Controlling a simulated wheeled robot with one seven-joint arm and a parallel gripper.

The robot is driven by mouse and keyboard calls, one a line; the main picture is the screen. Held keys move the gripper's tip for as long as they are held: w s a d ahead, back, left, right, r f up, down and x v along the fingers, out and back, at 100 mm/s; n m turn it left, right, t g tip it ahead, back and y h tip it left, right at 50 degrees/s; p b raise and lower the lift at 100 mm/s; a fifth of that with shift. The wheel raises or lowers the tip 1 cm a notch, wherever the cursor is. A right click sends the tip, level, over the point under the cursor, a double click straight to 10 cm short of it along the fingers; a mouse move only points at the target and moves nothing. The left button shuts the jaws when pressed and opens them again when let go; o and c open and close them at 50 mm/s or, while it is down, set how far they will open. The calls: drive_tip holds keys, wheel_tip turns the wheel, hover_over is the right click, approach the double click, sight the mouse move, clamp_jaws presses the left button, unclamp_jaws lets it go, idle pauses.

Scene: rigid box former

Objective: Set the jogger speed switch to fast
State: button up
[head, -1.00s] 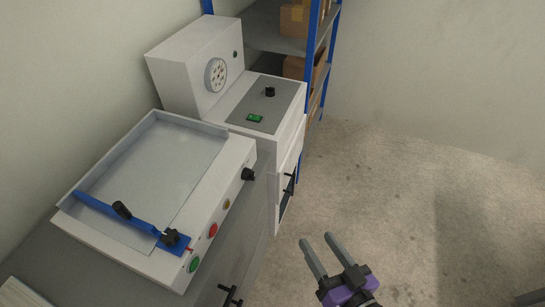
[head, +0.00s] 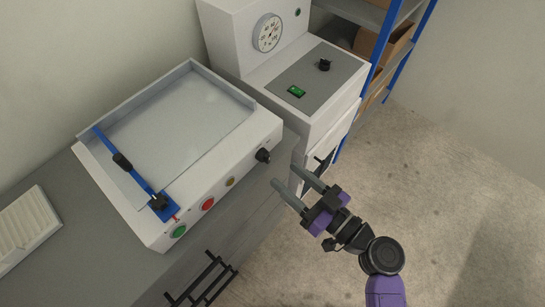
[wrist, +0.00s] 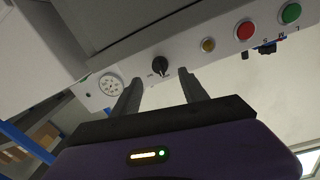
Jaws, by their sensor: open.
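The jogger (head: 115,178) is a white tray-topped machine on a grey cabinet. Its black speed switch (head: 263,155) sits at the right end of the front panel, past the yellow, red and green buttons. In the wrist view the switch (wrist: 161,66) shows between my finger tips, with small labels beside it too blurred to read. My gripper (head: 285,175) is open and empty, just in front of the panel and slightly below and right of the switch. The fingers point toward the switch and appear apart from it.
A blue arm with a black knob (head: 122,162) lies across the tray. A white machine with a dial (head: 268,33), black knob and green switch stands behind to the right. Black handles (head: 203,280) stick out from the cabinet below. Floor (head: 450,190) is clear at right.

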sight(269, 161)
drive_tip(key=p+x, duration=0.1)
drive_tip(key=x, duration=0.5)
drive_tip(key=shift+w+a, duration=0.3)
drive_tip(key=shift+c, duration=0.3)
clamp_jaws()
